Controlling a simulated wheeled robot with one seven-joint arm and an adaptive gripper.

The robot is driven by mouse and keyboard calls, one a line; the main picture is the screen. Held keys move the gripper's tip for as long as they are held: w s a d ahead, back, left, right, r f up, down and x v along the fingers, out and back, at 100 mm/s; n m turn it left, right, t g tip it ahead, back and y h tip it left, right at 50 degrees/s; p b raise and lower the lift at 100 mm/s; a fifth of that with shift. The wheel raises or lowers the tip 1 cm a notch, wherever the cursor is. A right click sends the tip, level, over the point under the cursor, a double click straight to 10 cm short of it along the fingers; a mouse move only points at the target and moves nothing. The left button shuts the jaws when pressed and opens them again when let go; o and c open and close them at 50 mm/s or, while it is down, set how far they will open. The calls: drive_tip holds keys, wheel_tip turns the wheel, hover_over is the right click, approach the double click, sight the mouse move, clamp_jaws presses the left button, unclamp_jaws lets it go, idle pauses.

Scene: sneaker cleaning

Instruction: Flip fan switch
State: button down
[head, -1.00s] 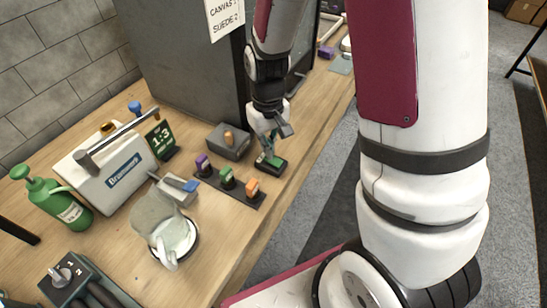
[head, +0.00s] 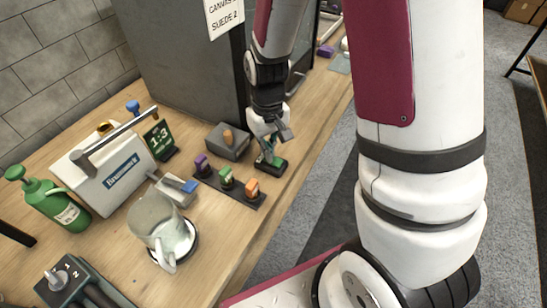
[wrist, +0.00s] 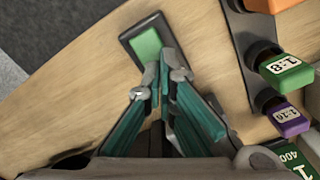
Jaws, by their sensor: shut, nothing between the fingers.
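A small black switch base with a green top (wrist: 147,44) lies on the wooden bench, near its front edge. It also shows in the head view (head: 278,165), partly covered by my gripper. My gripper (wrist: 164,62) is shut and empty, with its teal-padded fingers together. The fingertips are right at the lower right end of the green top; I cannot tell whether they touch it. In the head view my gripper (head: 268,152) points down over the switch. No label that marks it as the fan switch is readable.
A strip with purple, green and orange knobs (head: 227,180) lies close left of my gripper. A grey box with an orange knob (head: 228,140) stands behind. A clear pitcher (head: 160,225), a white Brumwerk device (head: 103,172) and a green bottle (head: 52,203) stand further left.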

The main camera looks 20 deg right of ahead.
drive_tip(key=shift+f, duration=0.25)
drive_tip(key=shift+r+p, duration=2.15)
drive_tip(key=shift+r, duration=1.4)
drive_tip(key=s+r+t, duration=0.1)
drive_tip(key=s+r, duration=0.2)
drive_tip(key=r, duration=0.5)
drive_tip(key=s+r+t, duration=0.1)
drive_tip(key=s+r, duration=0.2)
drive_tip(key=r, duration=0.4)
drive_tip(key=s+r+t, duration=0.1)
drive_tip(key=s+r, duration=0.3)
drive_tip(key=s, duration=0.2)
drive_tip(key=s+r+m+t, duration=0.1)
drive_tip(key=s+r+t, duration=0.1)
drive_tip(key=s+r, duration=0.2)
drive_tip(key=s, duration=0.3)
drive_tip(key=shift+s+d+r, duration=0.15)
drive_tip(key=shift+s+r, duration=0.05)
drive_tip(key=shift+r, duration=0.05)
